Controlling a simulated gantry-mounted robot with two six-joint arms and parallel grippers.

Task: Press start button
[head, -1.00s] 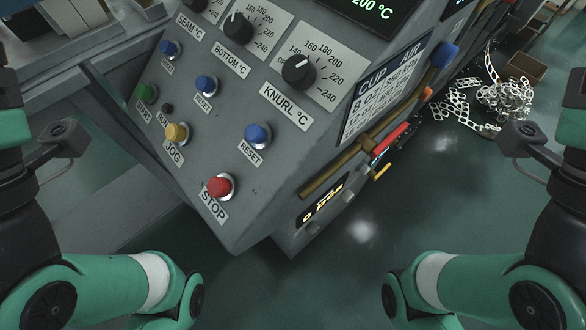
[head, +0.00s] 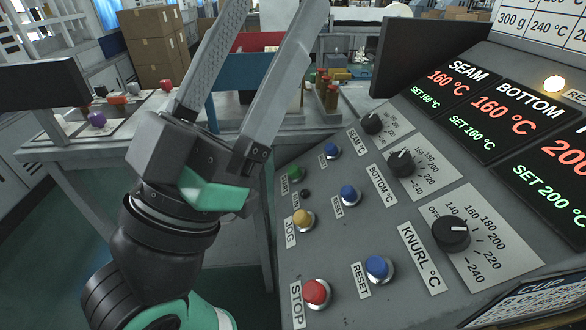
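The green start button (head: 296,173) sits near the left edge of the sloped grey control panel (head: 350,245), above the yellow jog button (head: 303,219). Its label is partly hidden. My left gripper (head: 278,10) is raised to the left of the panel. Its two long grey fingers are apart with nothing between them and point up and away. Its fingers are left of and above the green button in the picture and do not appear to touch it. My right gripper is out of view.
A red stop button (head: 316,292), several blue reset buttons and a black knurl knob (head: 450,232) are on the same panel. Temperature displays (head: 488,118) stand above. A workbench (head: 120,150) lies behind my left gripper, with a blue bin (head: 237,82) on it.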

